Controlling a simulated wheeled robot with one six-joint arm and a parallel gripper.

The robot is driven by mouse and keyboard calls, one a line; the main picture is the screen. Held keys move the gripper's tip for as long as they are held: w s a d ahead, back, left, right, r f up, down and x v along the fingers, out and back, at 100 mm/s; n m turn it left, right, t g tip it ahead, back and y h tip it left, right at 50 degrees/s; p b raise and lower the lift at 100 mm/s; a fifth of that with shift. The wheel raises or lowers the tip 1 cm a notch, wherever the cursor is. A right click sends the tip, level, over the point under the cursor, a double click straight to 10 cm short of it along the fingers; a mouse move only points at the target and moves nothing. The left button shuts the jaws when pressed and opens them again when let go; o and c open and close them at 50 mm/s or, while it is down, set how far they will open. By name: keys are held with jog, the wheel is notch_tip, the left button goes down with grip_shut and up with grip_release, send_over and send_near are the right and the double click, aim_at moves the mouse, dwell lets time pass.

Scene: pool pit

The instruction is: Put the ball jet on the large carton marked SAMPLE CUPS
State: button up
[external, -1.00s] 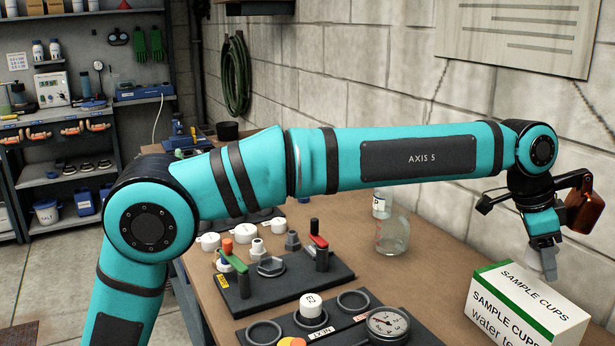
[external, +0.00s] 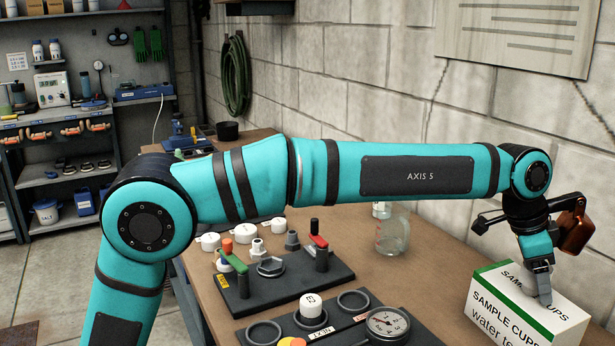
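The large carton marked SAMPLE CUPS (external: 497,312) is white with a green edge and stands at the table's right front in the external view. My gripper (external: 543,287) points down over the carton's top, its tip covering part of the lettering there. A small pale grey piece shows at the fingertips. It may be the ball jet, but I cannot make out its shape or tell it from the fingers. I cannot tell whether the fingers are open or shut, or whether the tip touches the carton.
A black fitting board (external: 338,268) with valves and white caps lies left of the carton. A gauge (external: 388,324) sits on the nearer board. A glass jar (external: 392,236) stands behind, under my arm. Bare tabletop (external: 432,270) lies between the jar and the carton.

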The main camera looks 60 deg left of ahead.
jog(key=shift+r, duration=0.1)
jog(key=v, duration=1.2)
jog(key=s+a+r+n+t, duration=0.2)
jog(key=s+a+r+t, duration=0.2)
jog(key=s+a, duration=0.5)
jog(key=s+a+r+n+t, duration=0.3)
jog(key=s+a, duration=0.4)
jog(key=s, duration=0.5)
jog(key=s+a+f+n+t+y, duration=0.1)
jog(key=s+a+f+t, duration=0.1)
jog(key=s, duration=0.6)
jog(key=s+a+f+n+t+y, duration=0.1)
jog(key=s+a+f+t, duration=0.1)
jog(key=s, duration=0.6)
jog(key=s+a+f+n+t+y, duration=0.1)
jog(key=s+a+f+n+t, duration=0.1)
jog(key=s+a, duration=0.3)
jog(key=s+f+t, duration=0.1)
jog(key=s, duration=0.2)
jog(key=shift+s, duration=0.25)
